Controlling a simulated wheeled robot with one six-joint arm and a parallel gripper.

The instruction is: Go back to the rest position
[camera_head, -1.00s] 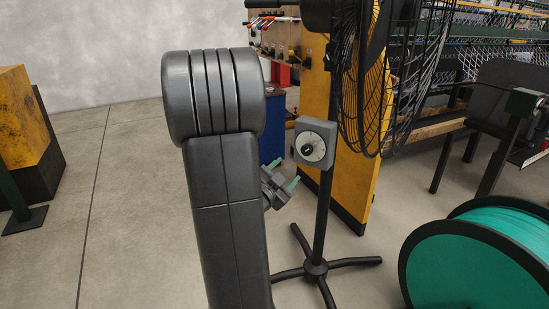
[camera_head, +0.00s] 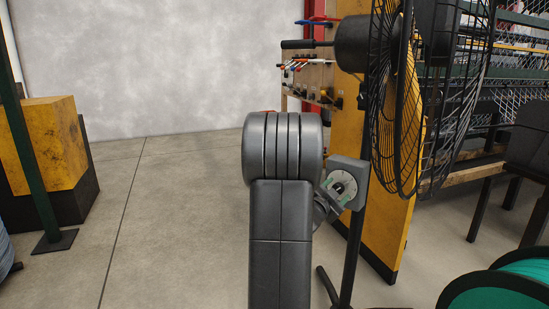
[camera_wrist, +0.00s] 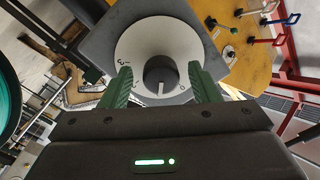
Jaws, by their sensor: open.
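My gripper (camera_wrist: 165,88) shows in the wrist view with its two green fingers apart and nothing between them. A black knob (camera_wrist: 161,75) on a white dial (camera_wrist: 140,45) lies just beyond the fingertips; I cannot tell whether they touch it. The dial is on a grey control box (camera_head: 350,172) on the fan's stand. In the head view my gripper (camera_head: 337,193) is small, in front of the dial, and partly hidden behind my arm.
A black caged fan (camera_head: 385,110) stands to the right of my arm. A yellow panel (camera_head: 392,225) is behind it. A green spool (camera_head: 500,290) sits at lower right. A yellow block (camera_head: 45,145) stands at left. Open floor (camera_head: 175,220) lies left of my arm.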

